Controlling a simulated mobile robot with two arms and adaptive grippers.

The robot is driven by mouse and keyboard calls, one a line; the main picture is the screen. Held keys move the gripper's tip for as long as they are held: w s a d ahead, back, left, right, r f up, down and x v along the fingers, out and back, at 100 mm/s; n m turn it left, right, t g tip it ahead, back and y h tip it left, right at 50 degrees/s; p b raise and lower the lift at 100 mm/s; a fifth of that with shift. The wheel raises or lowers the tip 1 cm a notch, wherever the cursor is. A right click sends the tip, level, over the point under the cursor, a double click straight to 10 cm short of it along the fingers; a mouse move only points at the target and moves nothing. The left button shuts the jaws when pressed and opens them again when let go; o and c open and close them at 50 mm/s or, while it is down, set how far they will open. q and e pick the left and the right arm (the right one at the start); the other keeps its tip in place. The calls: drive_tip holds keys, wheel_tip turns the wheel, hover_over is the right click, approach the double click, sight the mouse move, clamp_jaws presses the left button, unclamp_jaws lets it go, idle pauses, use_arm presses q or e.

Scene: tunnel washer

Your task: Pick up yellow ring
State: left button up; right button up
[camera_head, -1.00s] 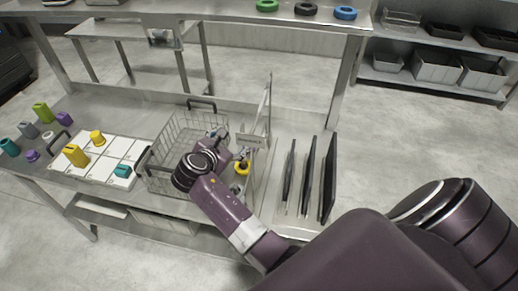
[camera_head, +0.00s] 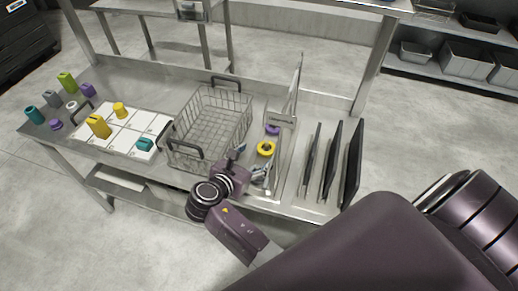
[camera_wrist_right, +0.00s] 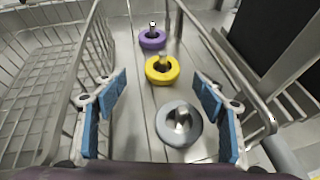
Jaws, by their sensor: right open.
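The yellow ring (camera_head: 266,149) lies around a short post on the metal bench, between the wire basket and an upright rack. It also shows in the right wrist view (camera_wrist_right: 162,77), with a purple ring (camera_wrist_right: 152,44) behind it and a grey ring (camera_wrist_right: 160,126) in front, each around its own post. My right gripper (camera_head: 261,176) is at the front of this row, on the near side of the yellow ring. In the wrist view its blue-padded fingers (camera_wrist_right: 160,92) are wide apart, with nothing between them gripped. My left gripper is not in view.
The wire basket (camera_head: 174,150) stands close on the left and looks empty. The upright rack (camera_head: 281,120) and several dark upright panels (camera_head: 329,160) stand on the right. A white gridded board (camera_head: 124,139) with yellow and teal pieces lies farther left.

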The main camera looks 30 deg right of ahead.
sight(262, 152)
drive_tip(key=shift+s+a+f+n, duration=0.1)
drive_tip(key=shift+s+a+n, duration=0.2)
drive_tip(key=shift+s+a, duration=0.5)
drive_tip(key=shift+w+r+p+x, duration=0.15)
drive_tip(key=shift+p+x, duration=0.15)
drive_tip(key=shift+x, duration=1.6)
drive_tip(key=shift+w+r+p+x, duration=0.15)
drive_tip(key=shift+p+x, duration=0.1)
drive_tip(key=shift+x, duration=1.7)
drive_tip(key=shift+a, duration=0.1)
drive_tip(key=c, duration=1.2)
drive_tip(key=shift+r, duration=5)
